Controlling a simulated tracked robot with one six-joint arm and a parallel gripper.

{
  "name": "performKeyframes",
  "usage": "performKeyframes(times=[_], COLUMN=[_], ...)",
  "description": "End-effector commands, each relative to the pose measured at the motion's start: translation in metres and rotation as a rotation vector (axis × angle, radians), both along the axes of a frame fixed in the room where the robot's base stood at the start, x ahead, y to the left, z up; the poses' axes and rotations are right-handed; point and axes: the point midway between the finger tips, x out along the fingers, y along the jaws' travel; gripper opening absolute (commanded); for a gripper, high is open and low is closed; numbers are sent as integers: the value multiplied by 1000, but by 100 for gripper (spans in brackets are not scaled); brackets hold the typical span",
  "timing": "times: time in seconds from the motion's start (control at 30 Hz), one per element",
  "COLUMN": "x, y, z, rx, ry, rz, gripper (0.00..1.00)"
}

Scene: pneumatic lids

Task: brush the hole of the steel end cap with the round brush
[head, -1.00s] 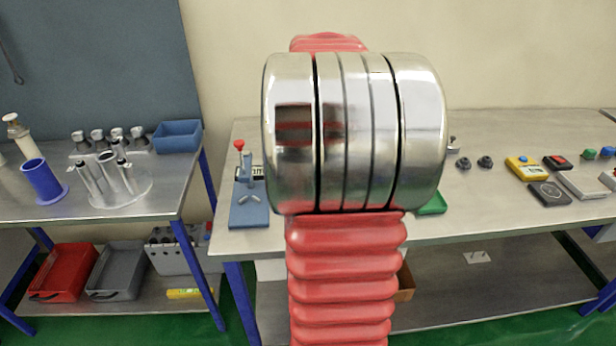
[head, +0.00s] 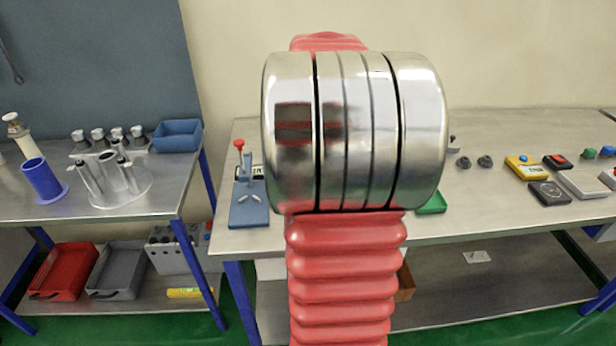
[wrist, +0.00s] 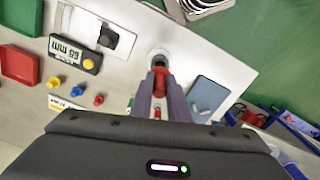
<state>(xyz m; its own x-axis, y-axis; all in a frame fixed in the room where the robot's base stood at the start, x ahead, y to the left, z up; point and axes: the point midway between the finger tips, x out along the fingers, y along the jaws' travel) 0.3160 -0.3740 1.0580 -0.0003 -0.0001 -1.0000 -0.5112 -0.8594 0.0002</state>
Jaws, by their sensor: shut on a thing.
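In the wrist view, my gripper (wrist: 160,94) is shut on a small red piece (wrist: 161,82), which looks like the handle of the round brush. Its far end points at a pale grey round part (wrist: 158,53) with a dark centre, likely the steel end cap on the bench. The brush bristles cannot be made out, and I cannot tell whether the tip is inside the hole or just above it. In the head view, my own arm hides the gripper, the brush and the end cap.
A blue fixture (head: 250,207) with a red knob stands left of my arm on the bench, and a green tray (head: 433,204) lies right of it. Another bench (head: 150,195) with tubes and bins stands left.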

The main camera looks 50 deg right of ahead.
Motion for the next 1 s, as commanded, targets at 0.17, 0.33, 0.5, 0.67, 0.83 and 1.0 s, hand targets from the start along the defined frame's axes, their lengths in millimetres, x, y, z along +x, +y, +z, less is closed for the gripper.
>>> performKeyframes(times=[0.17, 0.33, 0.5, 0.67, 0.83, 1.0], x=[0, 0, 0, 0, 0, 0], y=[0, 0, 0, 0, 0, 1], z=[-5, -10, -11, -11, -13, -20], rx=[2, 1, 0, 0, 0, 2], ry=[1, 1, 0, 0, 0, 1], rz=[0, 0, 0, 0, 0, 1], gripper=[0, 0, 0, 0, 0, 0])
